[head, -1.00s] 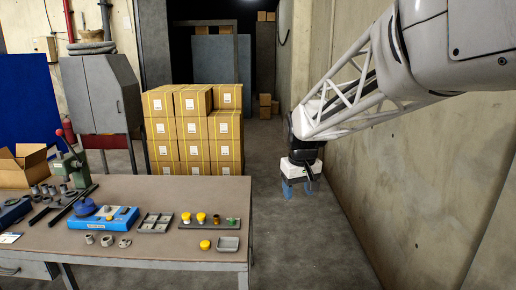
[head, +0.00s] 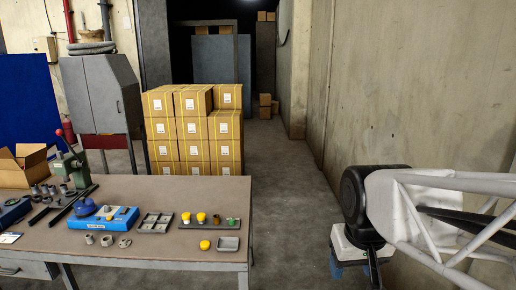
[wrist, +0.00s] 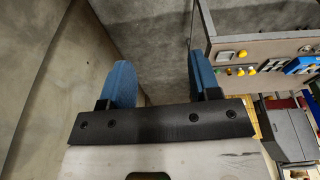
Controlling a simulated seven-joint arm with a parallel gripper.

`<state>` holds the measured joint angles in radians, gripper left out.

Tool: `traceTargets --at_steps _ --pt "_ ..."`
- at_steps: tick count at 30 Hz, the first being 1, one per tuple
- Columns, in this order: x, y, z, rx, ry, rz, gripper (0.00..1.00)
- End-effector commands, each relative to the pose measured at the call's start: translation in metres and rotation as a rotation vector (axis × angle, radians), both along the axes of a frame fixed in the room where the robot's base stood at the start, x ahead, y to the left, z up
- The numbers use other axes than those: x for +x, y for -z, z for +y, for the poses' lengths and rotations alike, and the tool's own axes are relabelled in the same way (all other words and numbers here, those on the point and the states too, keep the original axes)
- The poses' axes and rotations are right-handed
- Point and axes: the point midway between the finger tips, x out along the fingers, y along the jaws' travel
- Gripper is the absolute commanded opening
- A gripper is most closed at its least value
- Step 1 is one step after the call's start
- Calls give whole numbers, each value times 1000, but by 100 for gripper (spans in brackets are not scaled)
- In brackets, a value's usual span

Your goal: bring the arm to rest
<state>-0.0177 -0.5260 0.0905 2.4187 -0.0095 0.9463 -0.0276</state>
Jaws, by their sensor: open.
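My gripper (wrist: 164,85) shows in the wrist view with its two blue fingers wide apart and nothing between them. In the head view my arm reaches in from the lower right, and the white gripper body hangs low beside the concrete wall. The blue fingers are mostly hidden there, with only a patch of blue below the white body. The gripper is apart from the workbench (head: 150,250), to the right of it over the floor.
On the bench stand a blue device (head: 104,217), a grey divided tray (head: 155,222), a strip with several small parts (head: 209,222) and a small grey dish (head: 228,243). Stacked cartons (head: 195,130) stand behind. Floor (head: 290,220) between bench and wall (head: 420,90) is clear.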

Motion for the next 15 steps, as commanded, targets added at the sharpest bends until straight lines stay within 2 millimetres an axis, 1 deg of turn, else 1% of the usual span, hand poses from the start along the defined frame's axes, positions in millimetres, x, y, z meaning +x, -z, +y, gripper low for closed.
traceTargets --at_steps 1,3,6,10,15 --pt "-13 4 -2 2 12 -5 57" --pt "-28 9 -4 3 28 -10 57" --pt "-45 16 -7 6 48 -15 57" --pt "-59 22 -8 8 63 -20 57" --pt "-66 25 -9 9 70 -21 57"
